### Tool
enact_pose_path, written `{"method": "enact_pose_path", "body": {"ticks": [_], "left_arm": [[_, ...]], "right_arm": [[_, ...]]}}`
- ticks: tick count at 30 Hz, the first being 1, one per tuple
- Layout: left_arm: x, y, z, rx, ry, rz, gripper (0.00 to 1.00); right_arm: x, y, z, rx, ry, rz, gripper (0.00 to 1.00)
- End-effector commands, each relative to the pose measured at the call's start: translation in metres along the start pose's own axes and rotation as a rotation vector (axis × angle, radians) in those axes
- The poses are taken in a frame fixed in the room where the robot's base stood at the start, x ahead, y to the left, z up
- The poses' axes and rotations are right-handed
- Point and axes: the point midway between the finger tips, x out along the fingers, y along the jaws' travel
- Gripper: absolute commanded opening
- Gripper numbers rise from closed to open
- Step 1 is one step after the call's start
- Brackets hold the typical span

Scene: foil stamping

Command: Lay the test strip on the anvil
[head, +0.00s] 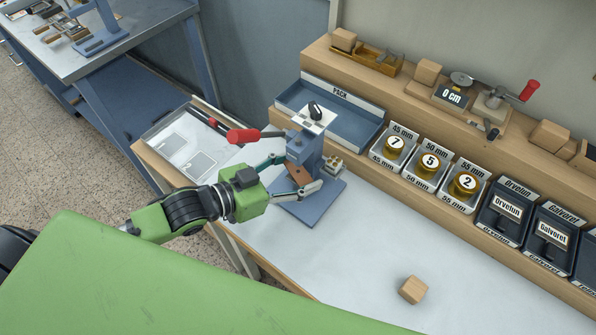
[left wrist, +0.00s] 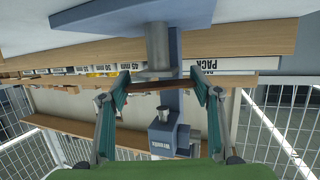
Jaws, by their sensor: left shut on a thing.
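The test strip (head: 299,176) is a small brown piece held between the fingers of my left gripper (head: 294,174). In the left wrist view, the strip (left wrist: 160,84) spans between both fingertips of the left gripper (left wrist: 163,87). The blue-grey press (head: 304,150) stands on its flat base plate (head: 318,207), with a red-handled lever (head: 245,135) to the left. In the left wrist view, the round metal anvil (left wrist: 157,68) is right by the strip, and the press head (left wrist: 168,138) is on its other side. I cannot tell whether strip and anvil touch. My right gripper is not in view.
A blue PACK tray (head: 337,110) is behind the press. Boxes with numbered brass pieces (head: 432,163) and dark labelled boxes (head: 503,218) line the back right. A wooden block (head: 412,290) lies at the front. The tabletop (head: 370,240) between is clear.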

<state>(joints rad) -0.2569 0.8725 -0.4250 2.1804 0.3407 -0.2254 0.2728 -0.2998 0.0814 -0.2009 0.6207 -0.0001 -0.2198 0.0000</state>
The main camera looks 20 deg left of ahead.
Motion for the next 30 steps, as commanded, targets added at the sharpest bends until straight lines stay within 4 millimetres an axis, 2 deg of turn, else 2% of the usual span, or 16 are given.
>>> {"method": "enact_pose_path", "body": {"ticks": [3, 14, 15, 16, 30], "left_arm": [[0.0028, 0.0, 0.0085, -0.001, 0.001, 0.0, 0.51], [0.0039, 0.0, 0.0129, 0.0, 0.001, 0.0, 0.51], [0.0036, 0.0, 0.0119, 0.001, 0.001, 0.0, 0.68], [0.0035, 0.0, 0.0118, 0.001, 0.001, 0.0, 0.75], [-0.0013, 0.0003, 0.0101, 0.0, 0.0, 0.0, 0.75]], "right_arm": [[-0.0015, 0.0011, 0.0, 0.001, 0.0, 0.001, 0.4], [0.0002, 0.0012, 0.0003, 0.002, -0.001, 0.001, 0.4], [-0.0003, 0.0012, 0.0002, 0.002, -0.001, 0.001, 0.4], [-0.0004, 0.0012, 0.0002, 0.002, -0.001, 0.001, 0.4], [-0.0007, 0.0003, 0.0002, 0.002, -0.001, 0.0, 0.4]]}}
